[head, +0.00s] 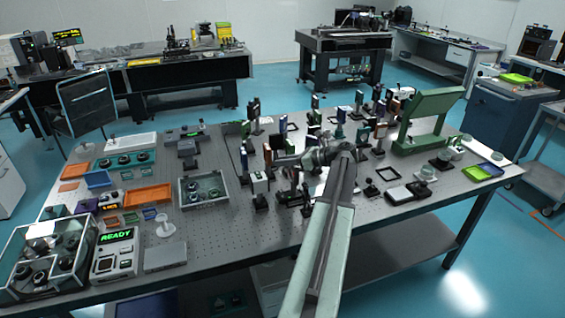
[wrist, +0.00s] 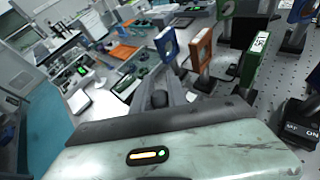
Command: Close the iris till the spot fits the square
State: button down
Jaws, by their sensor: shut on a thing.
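My gripper (head: 287,160) is among the optic mounts near the middle of the table in the head view, at the end of my pale green arm. It is shut on a small part that looks like the iris's lever, but my gripper and wrist hide most of it. In the wrist view, a dark rounded part (wrist: 160,98) shows just beyond my wrist. The iris itself cannot be told apart from the mounts around it. I cannot make out the light spot or the target square in either view.
Blue (wrist: 167,44), orange (wrist: 201,50) and green (wrist: 254,62) framed mounts stand close by in the wrist view. A large green stand (head: 425,118) is at the right of the table. Trays, a glass-walled bin (head: 45,255) and a READY box (head: 115,255) fill the left.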

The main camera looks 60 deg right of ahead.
jog(key=shift+d, duration=0.1)
jog(key=c, duration=1.3)
grip_release()
jog(key=p+v, duration=0.2)
jog(key=v, duration=0.5)
jog(key=shift+s+p, duration=0.4)
